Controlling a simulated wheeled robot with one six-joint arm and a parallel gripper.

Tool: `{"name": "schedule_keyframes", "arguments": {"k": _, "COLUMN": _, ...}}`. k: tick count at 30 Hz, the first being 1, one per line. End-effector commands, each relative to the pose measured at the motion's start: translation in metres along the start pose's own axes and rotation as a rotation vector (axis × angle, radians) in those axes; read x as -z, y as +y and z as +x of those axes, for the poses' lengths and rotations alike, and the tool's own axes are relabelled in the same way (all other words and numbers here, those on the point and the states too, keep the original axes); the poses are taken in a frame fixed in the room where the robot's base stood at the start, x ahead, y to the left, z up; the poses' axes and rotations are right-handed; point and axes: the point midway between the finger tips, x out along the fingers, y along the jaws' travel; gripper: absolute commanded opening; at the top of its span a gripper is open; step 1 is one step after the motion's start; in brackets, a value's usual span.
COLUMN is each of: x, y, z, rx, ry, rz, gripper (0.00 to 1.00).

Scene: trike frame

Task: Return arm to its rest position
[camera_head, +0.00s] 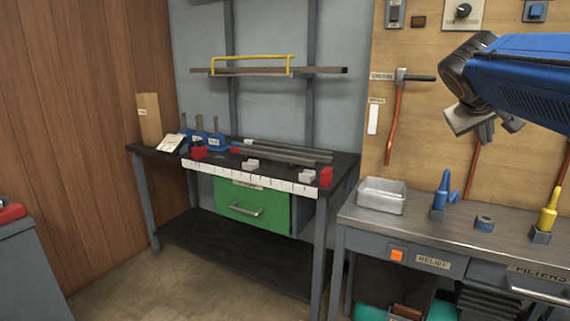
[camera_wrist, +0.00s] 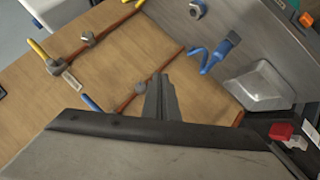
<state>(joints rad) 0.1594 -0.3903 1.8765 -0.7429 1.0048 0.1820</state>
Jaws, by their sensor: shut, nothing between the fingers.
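My gripper (camera_head: 484,134) is at the end of my blue arm at the upper right of the head view. It is raised in front of the wooden tool board (camera_head: 432,90), well above the grey bench (camera_head: 410,212). In the wrist view the fingers of my gripper (camera_wrist: 160,88) point up the picture, close together and empty. The wrist view looks past them to the wooden board (camera_wrist: 130,60), with no object at the fingertips.
The dark workbench (camera_head: 338,180) with a green drawer (camera_head: 250,208) is at left. The floor at lower left is bare.

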Motion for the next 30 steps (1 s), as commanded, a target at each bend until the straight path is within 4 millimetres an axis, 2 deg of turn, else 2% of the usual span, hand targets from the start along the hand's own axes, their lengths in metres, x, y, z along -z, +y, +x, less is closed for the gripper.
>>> {"name": "schedule_keyframes", "arguments": {"k": 1, "x": -0.024, "y": -0.023, "z": -0.003, "rx": 0.055, "ry": -0.013, "rz": -0.004, "gripper": 0.00}}
{"name": "schedule_keyframes", "arguments": {"k": 3, "x": -0.055, "y": -0.053, "z": -0.006, "rx": 0.130, "ry": -0.033, "rz": -0.006, "gripper": 0.00}}
{"name": "schedule_keyframes", "arguments": {"k": 9, "x": -0.146, "y": -0.136, "z": -0.019, "rx": 0.337, "ry": -0.094, "rz": -0.009, "gripper": 0.00}}
{"name": "schedule_keyframes", "arguments": {"k": 15, "x": -0.239, "y": -0.212, "z": -0.035, "rx": 0.534, "ry": -0.159, "rz": -0.005, "gripper": 0.00}}
{"name": "schedule_keyframes", "arguments": {"k": 18, "x": -0.279, "y": -0.242, "z": -0.042, "rx": 0.616, "ry": -0.188, "rz": 0.002, "gripper": 0.00}}
{"name": "schedule_keyframes", "arguments": {"k": 21, "x": -0.309, "y": -0.264, "z": -0.048, "rx": 0.675, "ry": -0.210, "rz": 0.007, "gripper": 0.00}}
{"name": "schedule_keyframes", "arguments": {"k": 24, "x": -0.326, "y": -0.276, "z": -0.052, "rx": 0.712, "ry": -0.224, "rz": 0.012, "gripper": 0.00}}
{"name": "schedule_keyframes", "arguments": {"k": 30, "x": -0.335, "y": -0.283, "z": -0.053, "rx": 0.730, "ry": -0.232, "rz": 0.014, "gripper": 0.00}}
